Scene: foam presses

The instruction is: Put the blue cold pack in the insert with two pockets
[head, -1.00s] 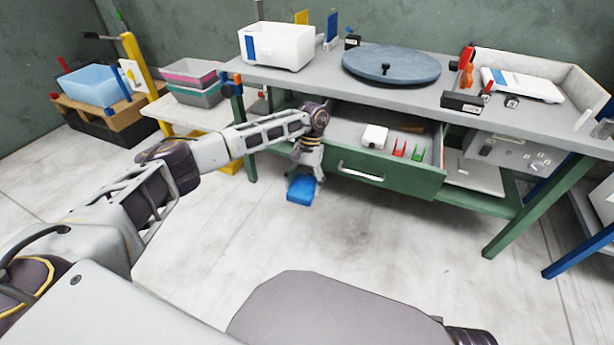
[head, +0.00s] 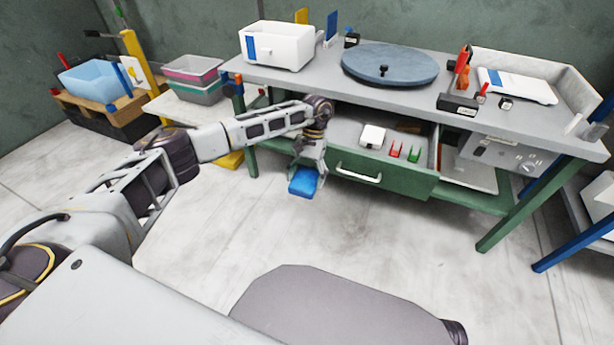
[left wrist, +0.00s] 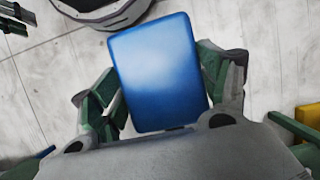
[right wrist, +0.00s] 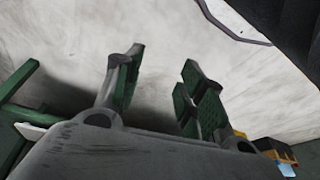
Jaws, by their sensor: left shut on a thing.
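The blue cold pack (head: 302,187) hangs flat below my left gripper (head: 308,168), in front of the workbench and left of its open drawer. In the left wrist view the pack (left wrist: 160,70) fills the space between the two green-padded fingers of the left gripper (left wrist: 165,92), which is shut on it. In the right wrist view my right gripper (right wrist: 158,88) is open and empty, with its fingers apart. I cannot make out an insert with two pockets in these views.
The drawer (head: 385,178) holds a white block and red and green pieces. On the bench (head: 310,80) stand a white bin (head: 275,50) and a blue-grey turntable (head: 390,65). Stacked bins (head: 192,80) and a light-blue bin (head: 92,82) stand left. The floor in front is clear.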

